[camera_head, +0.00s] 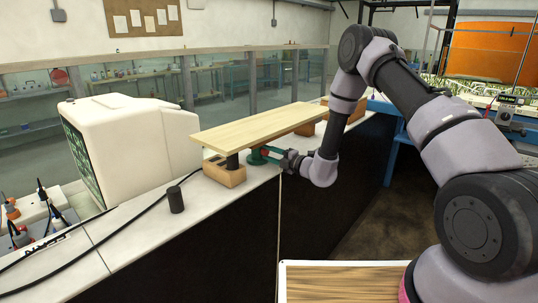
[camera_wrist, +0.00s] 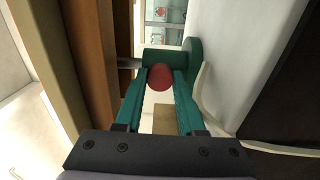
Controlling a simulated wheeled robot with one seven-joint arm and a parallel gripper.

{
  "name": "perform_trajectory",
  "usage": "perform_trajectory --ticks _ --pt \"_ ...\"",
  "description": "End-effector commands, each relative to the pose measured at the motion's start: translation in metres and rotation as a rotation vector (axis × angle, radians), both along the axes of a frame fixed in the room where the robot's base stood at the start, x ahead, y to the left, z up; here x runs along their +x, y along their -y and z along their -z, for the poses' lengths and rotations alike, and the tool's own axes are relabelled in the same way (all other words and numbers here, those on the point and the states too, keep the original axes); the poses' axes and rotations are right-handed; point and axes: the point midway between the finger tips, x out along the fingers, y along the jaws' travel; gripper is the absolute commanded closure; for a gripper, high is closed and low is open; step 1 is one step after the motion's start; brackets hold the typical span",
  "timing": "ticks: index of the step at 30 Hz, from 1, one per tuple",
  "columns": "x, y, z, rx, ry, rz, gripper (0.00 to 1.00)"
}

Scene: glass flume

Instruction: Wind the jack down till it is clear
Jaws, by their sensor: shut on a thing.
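A green jack (camera_head: 258,157) stands on the white bench top under the near part of a pale wooden board (camera_head: 255,126). In the wrist view the jack's green body (camera_wrist: 193,62) lies just past my fingers, and the board's brown side (camera_wrist: 92,60) runs along the left. My gripper (camera_head: 278,154) reaches in from the right, low beside the board. In the wrist view my gripper (camera_wrist: 160,88) is shut on the jack's red knob (camera_wrist: 160,77), with one finger on each side.
A wooden block (camera_head: 224,174) with a dark post bears the board's near end; another block (camera_head: 312,127) is near its far end. A black cylinder (camera_head: 175,200) and a black cable stand nearer. A white monitor (camera_head: 130,145) is left. Glass panels line the back.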

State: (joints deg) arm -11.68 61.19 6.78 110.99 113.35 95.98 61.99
Motion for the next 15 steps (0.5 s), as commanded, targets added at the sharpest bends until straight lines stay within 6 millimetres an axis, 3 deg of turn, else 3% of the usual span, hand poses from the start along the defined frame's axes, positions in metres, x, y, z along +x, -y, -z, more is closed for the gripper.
perform_trajectory --ticks 15 --pt "0.0000 0.0008 0.0003 -0.300 0.385 0.001 1.00"
